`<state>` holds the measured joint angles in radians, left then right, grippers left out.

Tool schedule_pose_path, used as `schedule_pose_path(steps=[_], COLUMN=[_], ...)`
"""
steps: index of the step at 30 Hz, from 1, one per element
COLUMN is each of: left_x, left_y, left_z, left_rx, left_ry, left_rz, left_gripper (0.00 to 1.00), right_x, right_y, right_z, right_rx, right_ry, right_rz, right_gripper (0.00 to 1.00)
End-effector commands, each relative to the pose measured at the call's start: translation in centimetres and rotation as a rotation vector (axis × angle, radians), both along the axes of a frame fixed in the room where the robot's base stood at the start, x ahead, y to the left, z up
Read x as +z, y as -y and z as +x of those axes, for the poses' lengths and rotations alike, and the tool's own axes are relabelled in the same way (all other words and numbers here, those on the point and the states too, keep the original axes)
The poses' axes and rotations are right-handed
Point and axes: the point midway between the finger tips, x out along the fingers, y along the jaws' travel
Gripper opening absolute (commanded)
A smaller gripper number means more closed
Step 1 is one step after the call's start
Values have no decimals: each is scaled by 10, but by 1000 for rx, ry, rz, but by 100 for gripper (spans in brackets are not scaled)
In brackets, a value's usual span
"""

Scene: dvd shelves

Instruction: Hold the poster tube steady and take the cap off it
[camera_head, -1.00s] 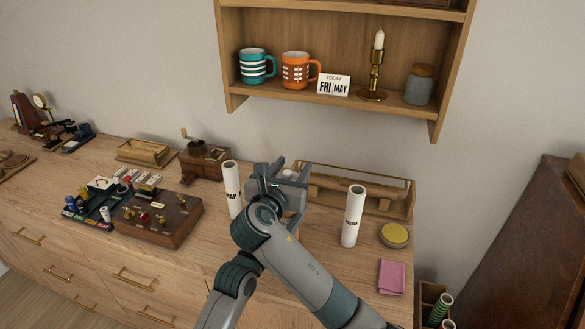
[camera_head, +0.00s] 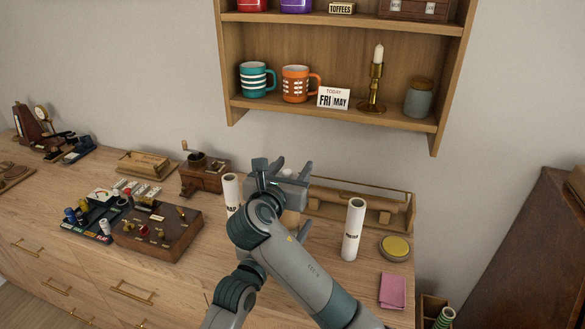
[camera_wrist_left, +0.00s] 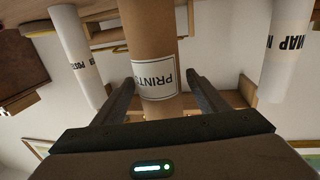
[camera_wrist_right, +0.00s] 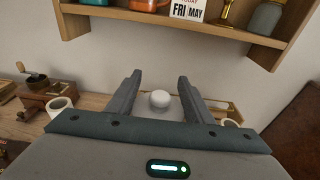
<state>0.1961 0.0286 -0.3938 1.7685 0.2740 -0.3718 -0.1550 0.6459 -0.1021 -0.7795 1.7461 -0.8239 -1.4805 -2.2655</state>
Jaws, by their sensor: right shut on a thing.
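In the head view my right gripper (camera_head: 280,172) is above a brown tube (camera_head: 291,217), mostly hidden by my arm. In the right wrist view a round white cap (camera_wrist_right: 160,98) shows between the fingers of my right gripper (camera_wrist_right: 158,85), which is shut on it. Whether the cap still touches the tube is hidden. In the left wrist view, which is upside down, the brown tube (camera_wrist_left: 150,35), labelled PRINTS, stands between the fingers of my left gripper (camera_wrist_left: 162,80). I cannot tell whether both fingers press on it.
A white MAP tube (camera_head: 231,190) and another white tube (camera_head: 353,230) stand either side. A wooden rack (camera_head: 395,210) is behind. The wall shelf (camera_head: 300,112) hangs above.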

Motion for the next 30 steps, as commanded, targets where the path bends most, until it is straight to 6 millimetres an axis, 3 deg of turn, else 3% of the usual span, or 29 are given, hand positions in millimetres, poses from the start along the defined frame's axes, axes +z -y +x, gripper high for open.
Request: schedule_pose_path(steps=[8, 14, 30], left_x=[0, -1, -2], left_y=[-2, -9, -49], left_z=[-3, -17, -93], left_rx=[0, 0, 0], left_ry=[0, 1, 0], left_rz=[0, 0, 1], left_gripper=[67, 67, 67], right_x=[-1, -5, -22], right_y=[0, 0, 0], right_z=[0, 0, 0], right_rx=[0, 0, 0], right_ry=[0, 0, 0], right_rz=[0, 0, 0], right_gripper=[20, 20, 20])
